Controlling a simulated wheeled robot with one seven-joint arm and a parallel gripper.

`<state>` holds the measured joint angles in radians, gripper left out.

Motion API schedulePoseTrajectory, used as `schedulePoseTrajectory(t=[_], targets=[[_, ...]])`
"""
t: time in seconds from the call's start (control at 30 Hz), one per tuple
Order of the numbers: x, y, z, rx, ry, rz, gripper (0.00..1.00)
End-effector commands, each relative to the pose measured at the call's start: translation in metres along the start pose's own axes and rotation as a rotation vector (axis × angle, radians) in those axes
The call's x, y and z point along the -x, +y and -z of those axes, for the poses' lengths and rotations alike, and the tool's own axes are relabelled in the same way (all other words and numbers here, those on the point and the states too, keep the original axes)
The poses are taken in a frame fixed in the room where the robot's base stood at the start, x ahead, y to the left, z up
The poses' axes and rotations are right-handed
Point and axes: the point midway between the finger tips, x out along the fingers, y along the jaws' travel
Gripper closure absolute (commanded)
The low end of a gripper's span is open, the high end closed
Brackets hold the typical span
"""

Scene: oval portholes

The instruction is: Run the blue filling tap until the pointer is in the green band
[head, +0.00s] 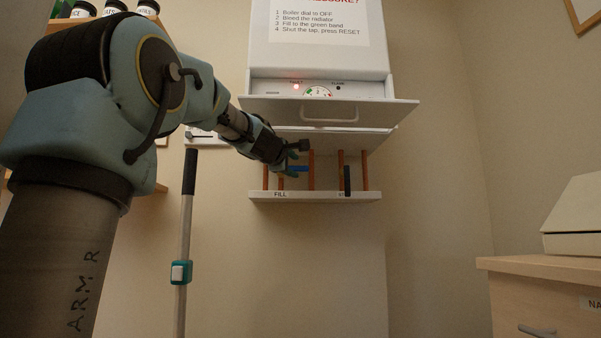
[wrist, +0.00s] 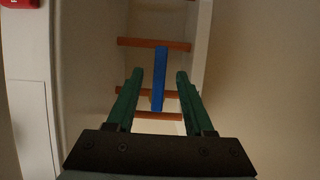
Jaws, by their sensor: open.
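The blue filling tap (head: 299,169) is a flat lever on the copper pipes under the boiler, above the FILL label. In the wrist view the blue lever (wrist: 159,80) lies between the two green fingers of my gripper (wrist: 154,82), with a gap on each side. In the head view my gripper (head: 293,168) is at the tap and partly covers it. It is open. The pressure gauge (head: 318,92) shows only its upper part above the lowered flap; I cannot read its pointer. A red lamp (head: 295,86) is lit beside it.
The boiler's white flap (head: 330,110) hangs open above my gripper. A black handle (head: 347,180) is on the pipes to the right. A pole (head: 187,220) with a teal clamp stands left. A wooden cabinet (head: 545,265) is at right.

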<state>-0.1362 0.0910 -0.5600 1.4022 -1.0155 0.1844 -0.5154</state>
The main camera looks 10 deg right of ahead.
Motion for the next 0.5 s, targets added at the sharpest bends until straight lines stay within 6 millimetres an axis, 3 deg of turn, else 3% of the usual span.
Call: schedulePoseTrajectory(t=[0.3, 0.5], targets=[[-0.058, 0.004, -0.001, 0.001, -0.003, 0.002, 0.47], [-0.077, 0.001, 0.000, 0.001, -0.001, 0.002, 0.47]])
